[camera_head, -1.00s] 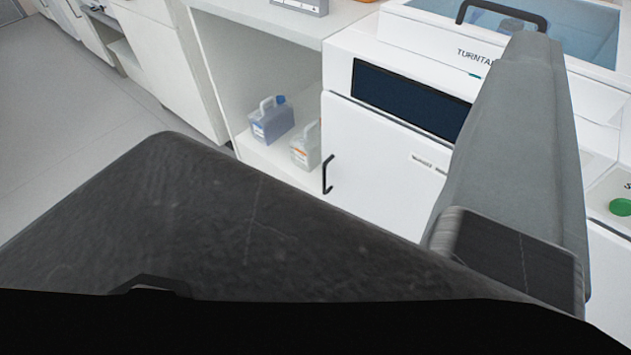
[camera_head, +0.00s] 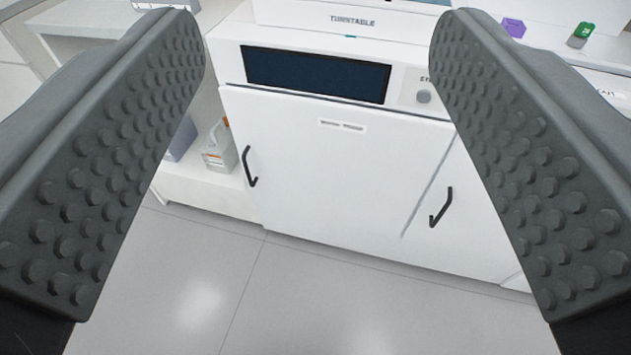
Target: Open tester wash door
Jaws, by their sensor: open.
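The tester is a white cabinet unit with a dark display panel (camera_head: 315,73) and the word TURNTABLE above it. Under the panel is a white door (camera_head: 325,180) with a small label (camera_head: 341,125) too blurred to read surely. The door looks shut. Its black bar handle (camera_head: 249,166) is on the left edge. A second white door (camera_head: 475,215) to the right has a black handle (camera_head: 441,207) on its left side. My gripper (camera_head: 318,40) is open and empty, its two studded grey fingers framing the view. It is in front of the doors and apart from them.
An open shelf left of the tester holds a jug with an orange label (camera_head: 220,148) and another partly hidden behind my left finger. A grey knob (camera_head: 424,96) is right of the panel. Grey floor (camera_head: 290,290) is clear.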

